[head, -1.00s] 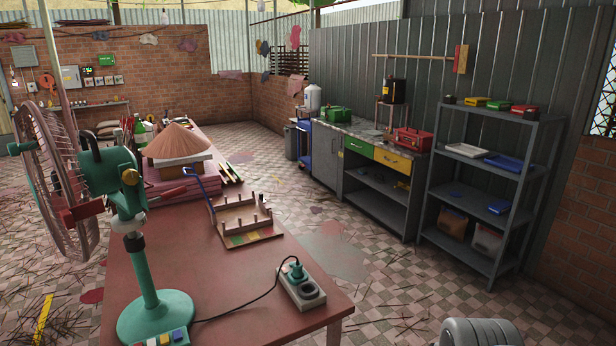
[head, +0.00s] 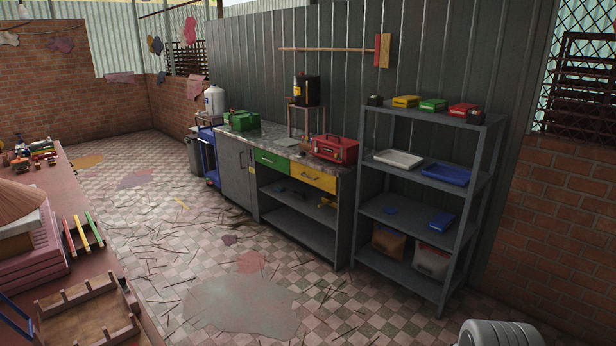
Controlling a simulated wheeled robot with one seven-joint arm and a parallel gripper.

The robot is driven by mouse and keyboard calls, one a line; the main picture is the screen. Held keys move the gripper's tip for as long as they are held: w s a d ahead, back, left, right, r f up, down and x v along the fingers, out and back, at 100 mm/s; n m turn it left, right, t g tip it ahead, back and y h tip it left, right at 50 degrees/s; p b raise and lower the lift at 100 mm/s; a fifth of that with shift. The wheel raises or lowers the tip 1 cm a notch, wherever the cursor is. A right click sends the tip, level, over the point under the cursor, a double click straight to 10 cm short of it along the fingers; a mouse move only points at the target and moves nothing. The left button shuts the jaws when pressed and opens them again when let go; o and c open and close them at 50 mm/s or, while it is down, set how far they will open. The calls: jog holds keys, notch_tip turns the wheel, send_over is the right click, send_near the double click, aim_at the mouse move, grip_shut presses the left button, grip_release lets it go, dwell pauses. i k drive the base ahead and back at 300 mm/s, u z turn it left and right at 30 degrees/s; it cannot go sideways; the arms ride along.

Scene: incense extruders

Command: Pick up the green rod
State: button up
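The green rod (head: 94,229) lies on the red-brown table (head: 135,312) at the left of the head view. It is the rightmost of three thin rods side by side. A yellow rod (head: 81,233) lies just left of it, and a red-orange rod (head: 68,237) lies left of that. All three slant beside a pink stack (head: 40,258). My gripper is not in view; only a pale grey part of my own body shows at the bottom right.
A wooden pegged frame (head: 88,315) sits in front of the rods on the table. A workbench (head: 290,160) and a grey shelf unit (head: 405,215) stand along the metal wall. The tiled floor between table and workbench is open, with scattered sticks and stains.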

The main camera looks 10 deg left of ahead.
aim_at(99, 241)
jog(key=i, duration=0.95)
jog(key=u, duration=1)
jog(key=i, duration=0.6)
jog(key=u, duration=1.05)
jog(key=i, duration=1.2)
jog(key=u, duration=0.25)
